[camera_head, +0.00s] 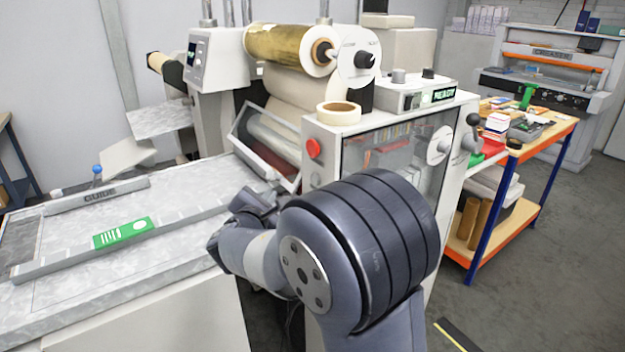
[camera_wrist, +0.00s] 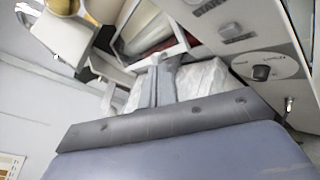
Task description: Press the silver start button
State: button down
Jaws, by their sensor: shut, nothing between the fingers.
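A red button (camera_head: 313,149) is on the front corner of the machine. My gripper (camera_head: 264,196) is low in front of the machine, left of and below the red button, partly hidden by my arm. In the wrist view my gripper (camera_wrist: 164,84) has its fingers together, empty, apart from the panel at the upper right.
A laminating machine with a gold roll (camera_head: 285,44) rises behind my arm. The feed table (camera_head: 140,262) with a green card (camera_head: 124,233) lies at left. A tape roll (camera_head: 338,113) sits on the machine. A black knob (camera_wrist: 262,73) shows in the wrist view.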

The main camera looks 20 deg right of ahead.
aim_at(315, 179)
jog(key=w+d+b, duration=0.1)
jog(key=w+d, duration=0.1)
jog(key=d, duration=0.6)
jog(key=shift+w+d, duration=0.2)
jog(key=shift+w, duration=0.15)
jog(key=shift+b, duration=0.3)
dwell(1.6)
jog(key=shift+w+d+b, duration=0.1)
jog(key=shift+d+b, duration=0.25)
jog(key=shift+d, duration=0.05)
